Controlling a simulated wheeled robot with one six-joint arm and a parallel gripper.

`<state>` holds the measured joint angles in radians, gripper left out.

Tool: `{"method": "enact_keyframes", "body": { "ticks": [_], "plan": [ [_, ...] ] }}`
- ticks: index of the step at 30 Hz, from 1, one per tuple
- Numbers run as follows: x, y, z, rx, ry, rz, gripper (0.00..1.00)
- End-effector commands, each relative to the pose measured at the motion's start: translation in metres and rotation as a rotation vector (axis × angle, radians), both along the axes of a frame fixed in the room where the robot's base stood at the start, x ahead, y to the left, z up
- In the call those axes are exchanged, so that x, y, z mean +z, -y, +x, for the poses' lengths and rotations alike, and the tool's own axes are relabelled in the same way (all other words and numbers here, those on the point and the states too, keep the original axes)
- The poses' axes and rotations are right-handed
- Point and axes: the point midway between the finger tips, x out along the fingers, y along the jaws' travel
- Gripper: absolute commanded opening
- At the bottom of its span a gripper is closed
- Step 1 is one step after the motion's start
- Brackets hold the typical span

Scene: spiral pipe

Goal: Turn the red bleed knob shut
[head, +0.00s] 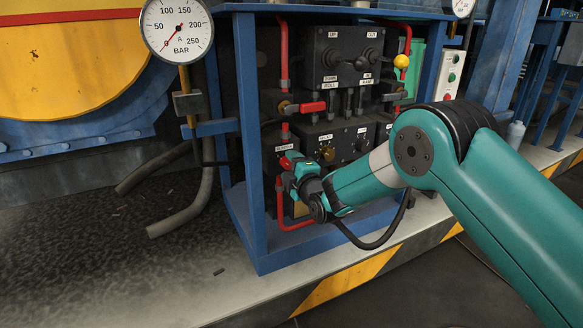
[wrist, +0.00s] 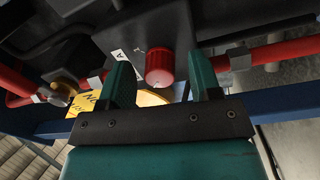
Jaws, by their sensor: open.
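The red bleed knob (wrist: 159,68) is a ribbed round knob on a dark block, seen in the wrist view just beyond my fingertips. My gripper (wrist: 162,85) is open, with one green finger to the left of the knob and the other to its right. A gap shows on both sides of the knob; whether the fingers reach alongside it in depth I cannot tell. In the head view my gripper (head: 290,172) is at the lower left of the blue-framed panel, and a small bit of red (head: 285,162) shows beside it. The rest of the knob is hidden there.
Red pipes (wrist: 285,52) run on both sides of the knob. A red-handled valve (head: 312,107) and a dark control block (head: 340,145) are close above. A blue frame post (head: 250,150) stands left of my gripper. A pressure gauge (head: 177,27) is at upper left.

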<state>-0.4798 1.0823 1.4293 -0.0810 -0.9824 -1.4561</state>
Motion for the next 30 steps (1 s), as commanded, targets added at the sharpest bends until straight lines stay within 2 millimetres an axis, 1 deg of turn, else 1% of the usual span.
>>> {"method": "enact_keyframes", "body": {
  "ticks": [5, 8, 11, 14, 17, 18, 24, 30],
  "plan": [
    [0.001, 0.002, -0.005, 0.001, -0.001, 0.000, 0.58],
    [0.001, 0.009, -0.016, 0.002, -0.003, 0.000, 0.58],
    [0.001, 0.020, -0.033, 0.001, -0.004, 0.000, 0.58],
    [0.000, 0.033, -0.055, -0.001, -0.006, -0.001, 0.58],
    [-0.003, 0.046, -0.076, -0.003, -0.006, 0.001, 0.58],
    [-0.009, 0.049, -0.082, -0.002, -0.002, 0.001, 0.58],
    [-0.015, 0.065, -0.109, -0.002, -0.001, 0.002, 0.58],
    [-0.014, 0.078, -0.131, -0.002, 0.001, 0.001, 0.58]
  ]
}}
